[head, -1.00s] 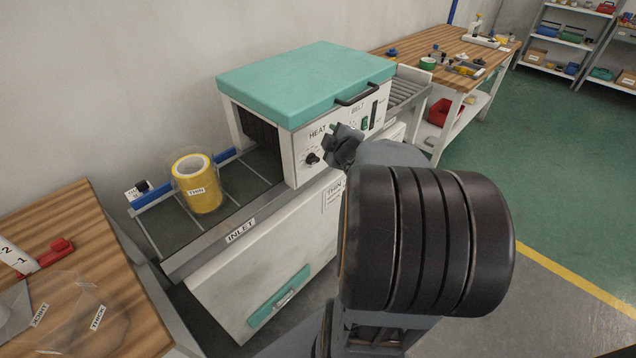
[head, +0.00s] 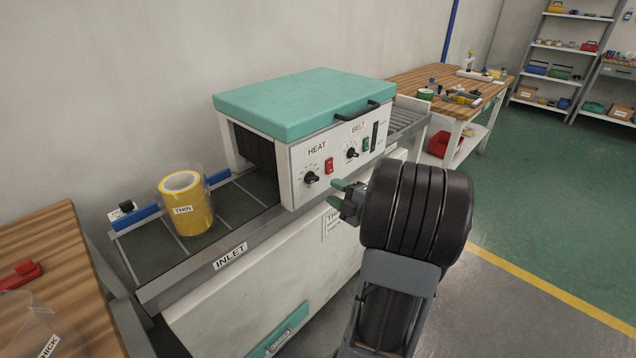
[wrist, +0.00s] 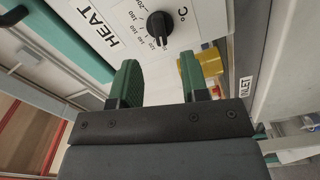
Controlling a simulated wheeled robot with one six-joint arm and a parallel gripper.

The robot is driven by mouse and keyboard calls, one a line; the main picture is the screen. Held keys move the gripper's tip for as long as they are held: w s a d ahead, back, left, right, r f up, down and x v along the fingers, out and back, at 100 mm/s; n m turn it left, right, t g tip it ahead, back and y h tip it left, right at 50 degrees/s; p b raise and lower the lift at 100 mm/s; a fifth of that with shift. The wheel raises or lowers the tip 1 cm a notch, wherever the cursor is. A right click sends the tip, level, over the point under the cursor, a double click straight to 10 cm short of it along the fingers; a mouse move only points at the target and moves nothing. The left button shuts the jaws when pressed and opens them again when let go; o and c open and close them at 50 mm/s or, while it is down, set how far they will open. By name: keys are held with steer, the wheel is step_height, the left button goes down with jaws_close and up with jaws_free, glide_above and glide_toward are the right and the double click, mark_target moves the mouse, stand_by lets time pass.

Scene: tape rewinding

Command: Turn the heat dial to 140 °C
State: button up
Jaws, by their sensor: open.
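The black heat dial (head: 311,178) is on the white front panel of the teal-topped machine (head: 292,192), below the HEAT label. In the wrist view the dial (wrist: 160,27) sits beside a printed scale in °C with 120 to 200 along its left side. I cannot read its pointer surely. My gripper (head: 335,193) is open and empty, its green fingers to the right of and slightly below the dial, pointing toward the panel. In the wrist view its two fingers (wrist: 158,80) stand apart, with the dial beyond them and clear of them.
A yellow roll labelled THIN (head: 186,206) stands on the inlet bed. A wooden bench (head: 45,245) is at the left; the green floor (head: 540,210) is open at right.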

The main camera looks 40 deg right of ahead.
mark_target(316, 180)
steer(key=w, duration=0.2)
steer(key=w+a, duration=0.1)
steer(key=w, duration=0.4)
steer(key=shift+a, duration=0.15)
jaws_close()
